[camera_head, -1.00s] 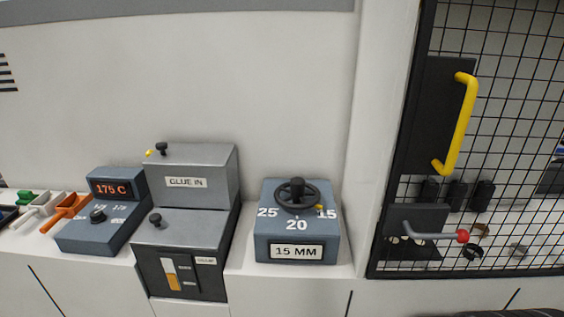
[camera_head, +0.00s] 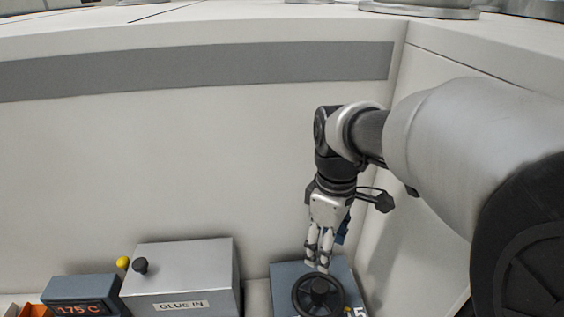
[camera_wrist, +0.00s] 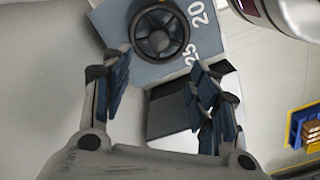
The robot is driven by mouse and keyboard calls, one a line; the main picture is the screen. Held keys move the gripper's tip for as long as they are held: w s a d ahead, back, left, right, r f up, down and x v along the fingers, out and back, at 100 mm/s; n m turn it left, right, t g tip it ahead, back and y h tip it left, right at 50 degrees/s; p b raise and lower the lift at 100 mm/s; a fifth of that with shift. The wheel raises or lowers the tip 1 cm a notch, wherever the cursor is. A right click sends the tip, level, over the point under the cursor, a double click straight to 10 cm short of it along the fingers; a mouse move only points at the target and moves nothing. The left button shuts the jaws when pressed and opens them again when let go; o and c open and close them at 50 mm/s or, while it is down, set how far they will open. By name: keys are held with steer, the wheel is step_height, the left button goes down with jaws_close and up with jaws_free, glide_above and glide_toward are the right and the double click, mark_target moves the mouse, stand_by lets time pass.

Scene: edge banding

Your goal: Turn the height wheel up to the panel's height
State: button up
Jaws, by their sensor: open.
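The black height wheel (camera_head: 318,296) with its central knob sits on top of a blue-grey box (camera_head: 285,270), at the bottom of the head view. In the wrist view the wheel (camera_wrist: 159,33) lies beyond my fingertips, with 20 and 25 printed beside it. My gripper (camera_head: 318,264) points down at the far rim of the wheel in the head view. In the wrist view its two fingers (camera_wrist: 155,72) are spread apart with nothing held between them. Whether a fingertip touches the rim I cannot tell. The box's front display is out of view.
Left of the wheel box stands the grey GLUE IN box (camera_head: 185,275) with a black knob and a yellow knob. The 175 C control box (camera_head: 80,293) is further left. A white wall (camera_head: 190,170) rises behind. A blue and yellow bin (camera_wrist: 303,125) shows in the wrist view.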

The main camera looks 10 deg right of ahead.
mark_target(320, 285)
step_height(320, 285, down, 16)
steer(key=b, duration=0.3)
steer(key=shift+w+f+b, duration=0.1)
steer(key=shift+w+b, duration=0.05)
steer(key=shift+b, duration=0.15)
steer(key=shift+c, duration=0.4)
steer(key=c, duration=1)
steer(key=m+p, duration=0.1)
steer(key=m, duration=0.4)
steer(key=shift+m, duration=0.3)
steer(key=m+p, duration=0.1)
steer(key=m, duration=0.5)
